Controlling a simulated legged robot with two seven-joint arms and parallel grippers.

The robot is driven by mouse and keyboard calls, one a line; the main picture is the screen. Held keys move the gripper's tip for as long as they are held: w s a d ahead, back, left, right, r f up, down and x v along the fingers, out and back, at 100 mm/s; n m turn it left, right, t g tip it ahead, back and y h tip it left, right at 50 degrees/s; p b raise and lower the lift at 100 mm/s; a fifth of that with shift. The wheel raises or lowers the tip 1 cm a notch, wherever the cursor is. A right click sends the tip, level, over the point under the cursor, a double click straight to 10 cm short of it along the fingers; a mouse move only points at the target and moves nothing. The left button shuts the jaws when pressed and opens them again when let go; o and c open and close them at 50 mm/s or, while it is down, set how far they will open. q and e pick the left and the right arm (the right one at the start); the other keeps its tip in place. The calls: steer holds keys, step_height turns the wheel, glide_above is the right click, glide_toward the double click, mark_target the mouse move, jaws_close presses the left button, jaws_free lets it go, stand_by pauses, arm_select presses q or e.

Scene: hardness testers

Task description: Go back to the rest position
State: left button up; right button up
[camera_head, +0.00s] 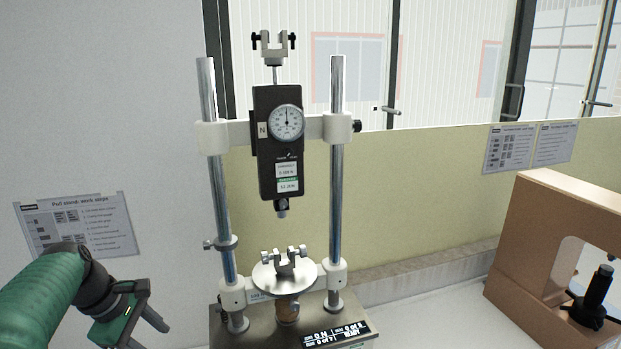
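My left gripper (148,333) is at the lower left, at the end of a green arm with a dark wrist. Its two grey fingers point down and right and stand apart, with nothing visible between them. It is left of the test stand, clear of it. The test stand (337,170) has two steel columns and a black force gauge (277,145) with a round dial. A round plate (285,277) with a small clamp sits below the gauge. My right gripper is not in view.
A tan machine frame (548,225) with a black handled part (596,298) stands at the right. A work-steps sheet (78,222) hangs on the left wall. The bench between the stand and tan frame is clear.

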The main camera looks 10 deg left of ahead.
arm_select(q)
steer(key=s+d+f+m+b, duration=0.2)
steer(key=s+d+f+m, duration=0.2)
steer(key=f, duration=0.5)
steer(key=s+d+f+m+y+b, duration=0.1)
steer(key=s+d+f+m, duration=0.3)
steer(key=d+f+m, duration=0.4)
steer(key=s+d+f+m+g+b, duration=0.1)
steer(key=s+d+f+m+b, duration=0.2)
steer(key=d+f+m, duration=0.4)
steer(key=shift+s+d+f+y, duration=0.15)
steer(key=shift+s+f+y, duration=0.3)
steer(key=shift+f, duration=0.85)
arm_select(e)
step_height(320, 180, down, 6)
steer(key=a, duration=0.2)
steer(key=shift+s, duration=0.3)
